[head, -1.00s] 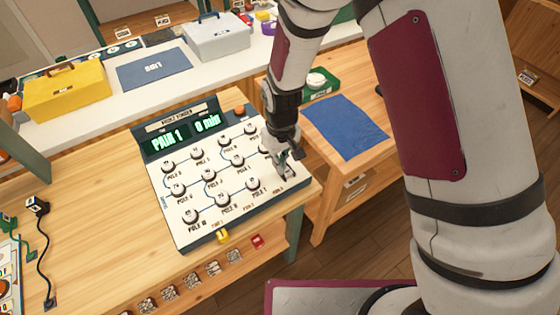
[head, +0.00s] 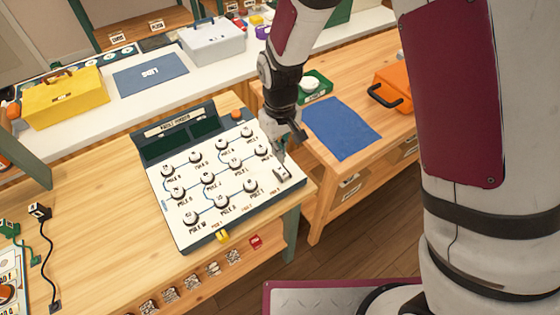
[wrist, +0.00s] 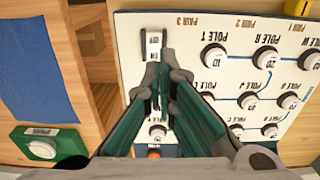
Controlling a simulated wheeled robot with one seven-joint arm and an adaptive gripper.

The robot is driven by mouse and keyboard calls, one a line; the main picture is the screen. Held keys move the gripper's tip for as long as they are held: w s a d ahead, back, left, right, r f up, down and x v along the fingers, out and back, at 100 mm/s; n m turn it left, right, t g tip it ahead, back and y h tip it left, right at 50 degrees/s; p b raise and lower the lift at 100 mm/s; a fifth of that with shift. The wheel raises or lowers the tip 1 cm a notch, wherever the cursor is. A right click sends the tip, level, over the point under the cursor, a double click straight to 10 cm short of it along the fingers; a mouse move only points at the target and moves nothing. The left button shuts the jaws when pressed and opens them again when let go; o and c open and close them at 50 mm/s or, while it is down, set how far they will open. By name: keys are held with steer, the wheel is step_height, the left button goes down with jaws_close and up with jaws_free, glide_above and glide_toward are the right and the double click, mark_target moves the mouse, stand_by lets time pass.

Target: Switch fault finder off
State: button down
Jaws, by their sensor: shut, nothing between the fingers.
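The fault finder (head: 185,215) is a white panel with a dark frame on the wooden bench, bearing several round pole dials. Its display (head: 192,137) is dark and shows no text. A small rocker switch (head: 282,175) sits at the panel's right corner; it also shows in the wrist view (wrist: 153,42) with lettering at its ends too small to read surely. My gripper (head: 281,153) is shut and empty, just above the panel beside the switch. In the wrist view my gripper's fingertips (wrist: 162,66) point at the switch's near end; I cannot tell whether they touch.
A blue mat (head: 343,128) and a green box with a white button (head: 315,86) lie on the right bench, with an orange case (head: 393,91) beyond. A yellow toolbox (head: 62,95) and a grey box (head: 212,42) stand on the back counter. A gap separates the benches.

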step_height(320, 180, up, 6)
steer(key=shift+r, duration=0.2)
steer(key=shift+w, duration=0.1)
stand_by(0.3)
